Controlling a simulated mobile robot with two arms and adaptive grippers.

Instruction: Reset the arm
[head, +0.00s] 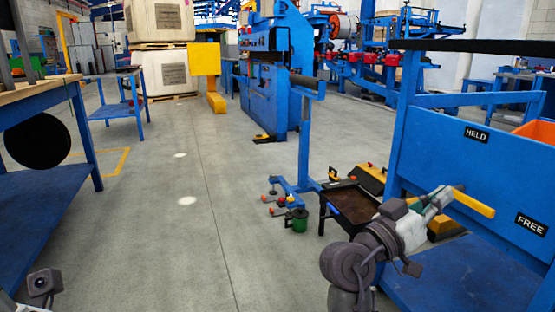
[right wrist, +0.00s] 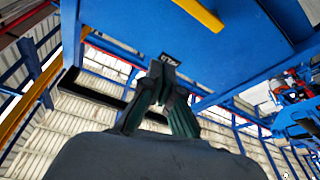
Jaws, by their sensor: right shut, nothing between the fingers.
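My right gripper (head: 440,199) reaches in from the lower right of the head view toward a blue panel (head: 432,145). Its fingers are closed together and hold nothing. A yellow lever (head: 474,202) on the panel slants down to the right just beyond the fingertips. In the right wrist view the closed fingertips (right wrist: 163,68) point up at the panel, and the yellow lever (right wrist: 198,13) is apart from them. The panel carries a HELD label (head: 476,135) above the lever and a FREE label (head: 531,225) below right.
The panel belongs to a blue bench with a lower shelf (head: 460,275). An orange bin (head: 537,131) is behind the panel. A dark tray (head: 354,203) and a blue stand (head: 304,135) are left of my gripper. The floor (head: 170,225) in the middle is clear.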

